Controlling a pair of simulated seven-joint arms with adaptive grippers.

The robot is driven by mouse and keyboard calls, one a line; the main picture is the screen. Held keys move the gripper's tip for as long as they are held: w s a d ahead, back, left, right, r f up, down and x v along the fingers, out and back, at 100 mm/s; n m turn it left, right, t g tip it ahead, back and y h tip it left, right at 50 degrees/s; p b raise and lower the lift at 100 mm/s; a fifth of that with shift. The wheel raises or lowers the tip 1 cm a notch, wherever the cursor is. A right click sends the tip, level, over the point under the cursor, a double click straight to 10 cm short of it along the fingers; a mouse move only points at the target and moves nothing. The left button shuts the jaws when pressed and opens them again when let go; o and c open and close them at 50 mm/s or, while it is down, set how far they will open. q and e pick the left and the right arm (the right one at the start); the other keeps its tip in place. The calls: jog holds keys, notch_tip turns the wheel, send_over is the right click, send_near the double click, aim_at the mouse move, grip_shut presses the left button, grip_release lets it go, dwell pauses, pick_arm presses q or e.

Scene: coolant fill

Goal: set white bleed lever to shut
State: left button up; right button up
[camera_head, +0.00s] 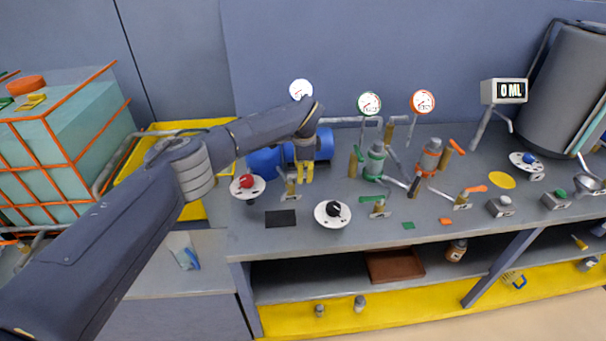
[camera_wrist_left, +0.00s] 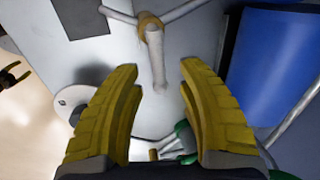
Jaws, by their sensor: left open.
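The white bleed lever (camera_wrist_left: 155,55) shows in the left wrist view as a pale bar on a brass valve body (camera_wrist_left: 148,22) joined to grey pipes. It points toward the space between my left fingers. In the head view the valve (camera_head: 290,197) stands on the bench just left of the gripper tips, and its lever is partly hard to make out. My left gripper (camera_head: 305,173) has its yellow fingers pointing down over the bench. In the left wrist view the gripper (camera_wrist_left: 158,85) is open and empty, with the lever's end ahead of the fingers. My right gripper is not seen.
A blue cylinder (camera_head: 263,161) lies behind the valve. A black-knob dial (camera_head: 332,213) and black mat (camera_head: 280,218) are in front. A red-knob dial (camera_head: 247,186) is left. A green-handled valve (camera_head: 378,206) and green-bodied fitting (camera_head: 375,163) stand right.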

pick_arm(q)
notch_tip(320, 180, up, 10)
jog(key=s, duration=0.2)
jog(key=shift+d, duration=0.1)
dwell(0.4)
